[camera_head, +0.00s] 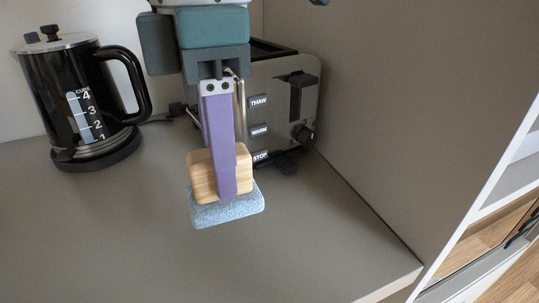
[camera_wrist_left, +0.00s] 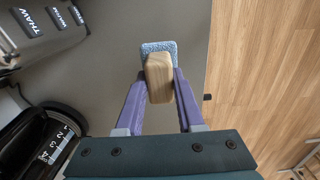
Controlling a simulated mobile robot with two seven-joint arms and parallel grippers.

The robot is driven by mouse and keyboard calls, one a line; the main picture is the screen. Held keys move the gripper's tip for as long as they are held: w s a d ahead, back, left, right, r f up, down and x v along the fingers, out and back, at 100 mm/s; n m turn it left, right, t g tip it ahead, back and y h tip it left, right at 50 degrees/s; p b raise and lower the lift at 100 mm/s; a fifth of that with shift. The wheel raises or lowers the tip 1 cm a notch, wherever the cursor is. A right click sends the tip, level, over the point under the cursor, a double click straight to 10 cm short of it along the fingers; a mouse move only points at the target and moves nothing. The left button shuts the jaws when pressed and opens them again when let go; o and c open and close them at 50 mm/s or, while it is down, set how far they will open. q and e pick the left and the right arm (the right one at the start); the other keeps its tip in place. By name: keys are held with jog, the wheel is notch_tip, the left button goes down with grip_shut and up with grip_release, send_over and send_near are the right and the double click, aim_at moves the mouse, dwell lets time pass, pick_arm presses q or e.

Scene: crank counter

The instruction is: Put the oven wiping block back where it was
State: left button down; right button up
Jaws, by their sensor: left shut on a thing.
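The wiping block has a light wooden body (camera_head: 203,176) and a blue-grey pad (camera_head: 228,209) under it. In the head view it is in front of the toaster, over the grey counter. My left gripper (camera_head: 226,180), with purple fingers, is shut on the wooden part and points down. In the left wrist view the block (camera_wrist_left: 159,78) sits between the two fingertips of the left gripper (camera_wrist_left: 158,82), with the pad on its far side. I cannot tell whether the pad touches the counter. My right gripper is not in view.
A black kettle (camera_head: 72,98) stands at the back left of the counter (camera_head: 110,230). A steel toaster (camera_head: 285,105) stands behind my left gripper, close to the panel (camera_head: 390,110) on the right. The counter's left and front parts are clear. A wooden floor (camera_wrist_left: 262,80) lies beyond its edge.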

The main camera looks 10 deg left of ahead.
pick_arm(q)
notch_tip(320, 180, down, 9)
dwell(0.4)
jog(key=shift+b, duration=0.35)
jog(key=c, duration=0.5)
grip_release()
notch_tip(320, 180, up, 11)
jog(key=shift+d+f+p, duration=0.1)
jog(key=shift+f+p, duration=0.05)
jog(key=shift+p, duration=0.3)
jog(key=shift+r, duration=0.7)
jog(key=shift+d, duration=0.1)
